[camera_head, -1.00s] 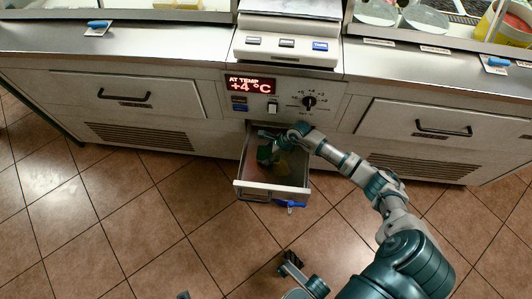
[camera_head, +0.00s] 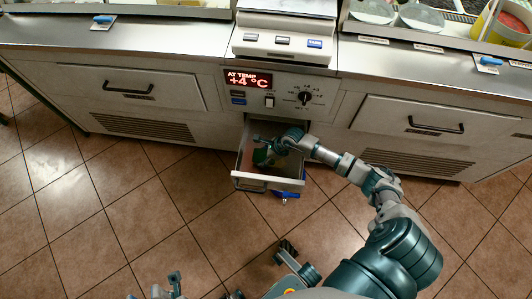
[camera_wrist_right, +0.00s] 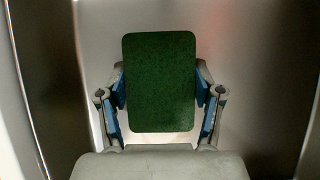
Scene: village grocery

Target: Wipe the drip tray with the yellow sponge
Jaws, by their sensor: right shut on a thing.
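The drip tray (camera_head: 241,175) is pulled out like a drawer below the control panel in the head view. My right gripper (camera_head: 264,149) reaches into it from the right and is shut on the sponge (camera_head: 259,157). The sponge shows a dark green face there. In the right wrist view, the green face of the sponge (camera_wrist_right: 160,82) stands between the two blue-padded fingers, with metal walls around it. Its yellow side is not clear now. Whether the sponge touches the tray floor I cannot tell.
The counter front with the temperature display (camera_head: 248,80) and knob (camera_head: 304,97) rises behind the tray. A scale (camera_head: 284,38) sits above. Closed drawers (camera_head: 130,87) flank it. A blue thing (camera_head: 284,195) is at the tray's front. The tiled floor in front is mostly clear.

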